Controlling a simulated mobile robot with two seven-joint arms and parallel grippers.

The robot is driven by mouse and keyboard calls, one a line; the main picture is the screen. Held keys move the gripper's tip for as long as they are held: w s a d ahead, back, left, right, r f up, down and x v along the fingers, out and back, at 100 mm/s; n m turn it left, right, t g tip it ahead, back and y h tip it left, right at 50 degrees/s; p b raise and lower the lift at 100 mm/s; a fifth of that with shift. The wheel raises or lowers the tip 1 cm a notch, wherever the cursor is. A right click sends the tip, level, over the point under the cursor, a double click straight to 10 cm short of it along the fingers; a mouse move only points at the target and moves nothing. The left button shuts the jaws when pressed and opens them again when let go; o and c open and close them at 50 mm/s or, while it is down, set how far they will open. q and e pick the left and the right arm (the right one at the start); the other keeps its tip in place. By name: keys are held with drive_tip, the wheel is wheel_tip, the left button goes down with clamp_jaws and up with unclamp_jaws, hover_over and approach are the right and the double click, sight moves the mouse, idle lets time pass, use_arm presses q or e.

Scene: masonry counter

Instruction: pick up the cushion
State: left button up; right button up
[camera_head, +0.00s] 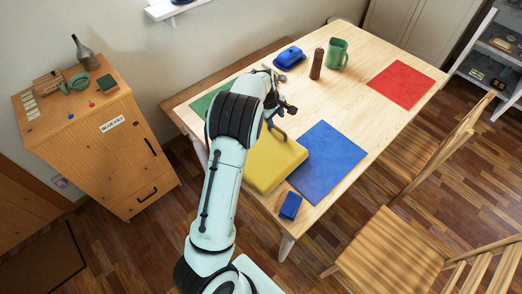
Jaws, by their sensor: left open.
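A yellow cushion (268,165) lies flat on the near left part of the wooden table (365,109), beside a blue square mat. My left arm reaches in over the table from below. My left gripper (276,124) is open above the cushion's far edge. I cannot tell whether it touches the cushion. The arm hides part of the cushion's left side. My right gripper is not in view.
A blue mat (328,163), a green mat (203,103) and a red mat (402,84) lie on the table. A small blue object (290,206) is at the near edge. A green mug (337,54), brown grinder (317,64) and blue butter dish (290,56) stand farther back. Chairs (388,253) are at right.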

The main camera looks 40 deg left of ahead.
sight(278, 128)
use_arm(q)
drive_tip(key=x, duration=0.6)
drive_tip(key=shift+s+a, duration=0.15)
drive_tip(key=shift+s, duration=0.05)
drive_tip(key=shift+w+f, duration=0.25)
drive_tip(key=shift+f, duration=0.25)
clamp_jaws()
